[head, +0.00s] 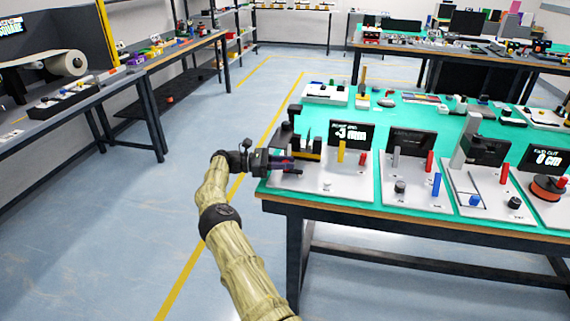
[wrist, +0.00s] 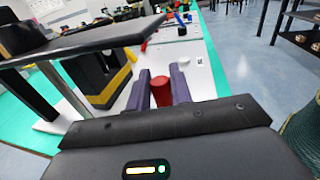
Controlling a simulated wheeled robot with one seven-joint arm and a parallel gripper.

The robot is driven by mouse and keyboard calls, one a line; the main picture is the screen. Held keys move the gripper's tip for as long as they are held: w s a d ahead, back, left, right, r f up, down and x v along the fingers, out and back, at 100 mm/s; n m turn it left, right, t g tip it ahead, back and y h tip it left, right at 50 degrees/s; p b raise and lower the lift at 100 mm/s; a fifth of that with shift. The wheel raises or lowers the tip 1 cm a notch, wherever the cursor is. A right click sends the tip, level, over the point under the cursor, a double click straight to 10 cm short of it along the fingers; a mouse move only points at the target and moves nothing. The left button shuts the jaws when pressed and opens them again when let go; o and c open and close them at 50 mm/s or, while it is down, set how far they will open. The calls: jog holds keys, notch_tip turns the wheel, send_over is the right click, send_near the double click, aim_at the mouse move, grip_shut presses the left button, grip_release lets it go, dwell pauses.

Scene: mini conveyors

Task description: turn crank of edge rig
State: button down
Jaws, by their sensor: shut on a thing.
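The edge rig is a white-based unit (head: 330,183) at the near left corner of the green-topped table, with a black and yellow body (head: 305,150) and a display (head: 351,134) that seems to read "-3 mm". A yellow upright lever (head: 341,152) stands on it. My gripper (head: 290,166) reaches the rig from the left, roughly level. In the wrist view, its purple fingers (wrist: 162,82) are shut around a red cylindrical crank knob (wrist: 160,92). The crank's arm is hidden behind the gripper. The rig's black body (wrist: 98,75) stands left of the fingers.
Other rigs stand right of it, with a grey lever (head: 396,157), a blue lever (head: 436,185) and an orange reel (head: 546,188). A dark flat plate (wrist: 85,43) overhangs the rig in the wrist view. The floor (head: 120,225) left of the table is clear.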

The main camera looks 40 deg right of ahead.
jog(key=shift+f, duration=0.15)
jog(key=c, duration=1.3)
grip_release()
